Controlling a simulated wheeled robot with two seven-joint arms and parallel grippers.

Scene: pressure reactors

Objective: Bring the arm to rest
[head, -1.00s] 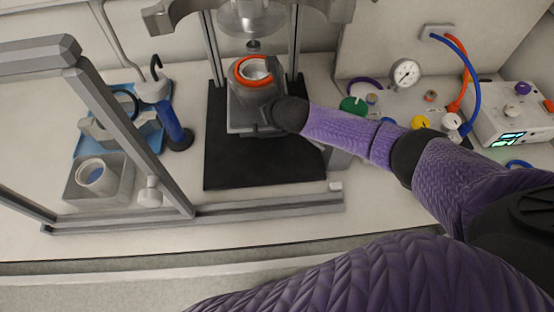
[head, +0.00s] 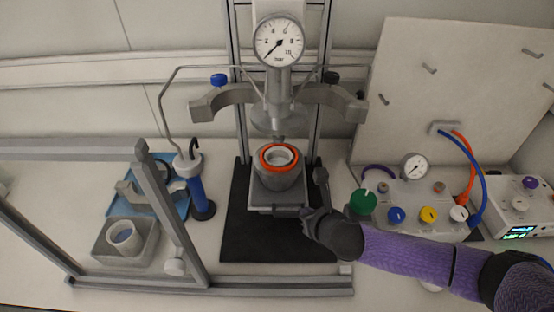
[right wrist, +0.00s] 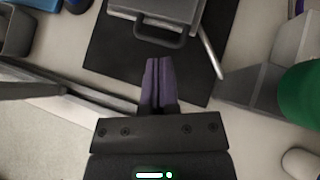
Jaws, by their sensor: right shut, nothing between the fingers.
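My right arm comes in from the right in the head view. Its gripper (head: 320,178) is beside the reactor's front right corner, over the black mat (head: 275,245). The right wrist view shows the gripper's purple fingers (right wrist: 157,85) closed together and empty. They are apart from the handle (right wrist: 160,35) of the grey reactor base. The reactor vessel (head: 278,180), with an orange ring (head: 264,159) on its rim, stands under the reactor head (head: 277,118). My left gripper is not in view.
A grey frame (head: 160,190) stands at the front left, near a blue tray (head: 160,208) and a grey box with a white cup (head: 125,237). A valve panel with a green knob (head: 363,201) is on the right, close to my arm. A pressure gauge (head: 279,41) tops the reactor.

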